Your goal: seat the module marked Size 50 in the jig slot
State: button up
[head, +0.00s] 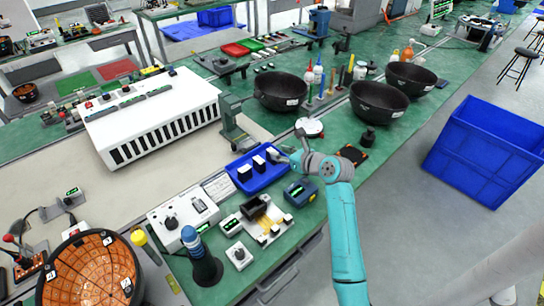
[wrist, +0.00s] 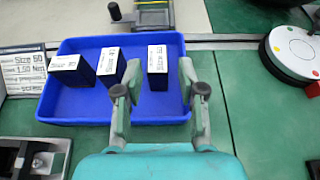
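Three black modules with white labelled tops stand in a blue tray (wrist: 120,108): left (wrist: 72,76), middle (wrist: 110,67) and right (wrist: 157,68) in the wrist view. The label print is too blurred to tell surely which is Size 50. The tray (head: 262,184) is also in the head view. My gripper (wrist: 160,80) is open and empty, its fingers either side of the right module's near end as seen from the wrist. In the head view my gripper (head: 284,156) is at the tray's right end. A fixture with a black block (head: 258,206), possibly the jig, is in front of the tray.
A card (wrist: 24,72) beside the tray reads "Size 50". A round white device (wrist: 295,50) stands right of the tray. A dark blue meter (head: 300,191), a blue-topped black stand (head: 200,256) and black bowls (head: 379,102) are nearby.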

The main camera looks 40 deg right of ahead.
jog(key=shift+x, duration=2.55)
jog(key=shift+a, duration=0.2)
grip_shut()
